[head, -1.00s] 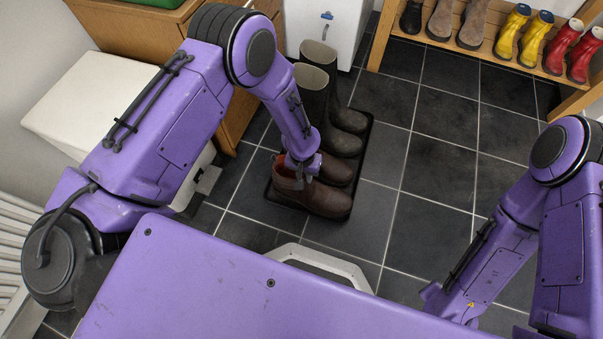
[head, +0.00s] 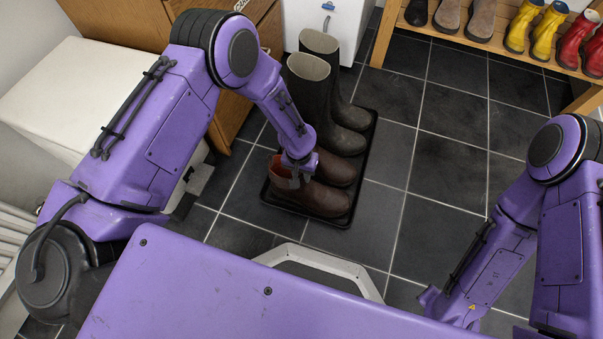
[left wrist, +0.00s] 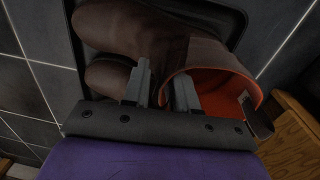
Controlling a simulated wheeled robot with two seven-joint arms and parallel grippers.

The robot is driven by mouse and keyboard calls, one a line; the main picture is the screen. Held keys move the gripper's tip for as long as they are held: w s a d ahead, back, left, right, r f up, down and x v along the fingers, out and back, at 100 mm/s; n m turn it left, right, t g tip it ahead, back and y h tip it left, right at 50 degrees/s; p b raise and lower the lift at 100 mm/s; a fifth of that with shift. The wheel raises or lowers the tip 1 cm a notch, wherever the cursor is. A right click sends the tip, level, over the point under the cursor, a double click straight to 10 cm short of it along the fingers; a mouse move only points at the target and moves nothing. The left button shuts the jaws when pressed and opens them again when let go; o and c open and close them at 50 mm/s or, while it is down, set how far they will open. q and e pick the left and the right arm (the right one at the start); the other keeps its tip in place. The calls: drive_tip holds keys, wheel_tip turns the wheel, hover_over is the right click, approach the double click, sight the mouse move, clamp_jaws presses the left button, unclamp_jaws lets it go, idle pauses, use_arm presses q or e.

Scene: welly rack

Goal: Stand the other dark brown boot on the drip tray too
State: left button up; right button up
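The near dark brown boot (head: 325,198) stands upright on the near end of the black drip tray (head: 371,150), toe to the right. The other dark brown boot (head: 335,168) stands just behind it on the tray. My left gripper (head: 293,178) is at the near boot's opening. In the left wrist view its fingers (left wrist: 166,90) are apart, one outside the shaft and one at the red-lined opening (left wrist: 215,85), with the shaft wall between them and a visible gap. My right gripper is not visible; only its arm shows.
Two tall dark wellies (head: 318,95) stand at the tray's far end. A wooden cabinet (head: 235,110) and white box (head: 85,100) are left. A wooden rack (head: 480,45) with yellow and red boots is at the back right. Tiled floor right of the tray is clear.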

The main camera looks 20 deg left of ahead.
use_arm(q)
drive_tip(key=shift+o, duration=0.8)
drive_tip(key=shift+r, duration=0.1)
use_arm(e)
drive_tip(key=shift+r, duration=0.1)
use_arm(q)
wheel_tip(320, 180, up, 12)
drive_tip(key=p, duration=0.6)
drive_tip(key=shift+a, duration=0.4)
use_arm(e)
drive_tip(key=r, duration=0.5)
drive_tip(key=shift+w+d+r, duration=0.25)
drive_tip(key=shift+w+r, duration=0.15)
use_arm(q)
drive_tip(key=shift+s, duration=0.1)
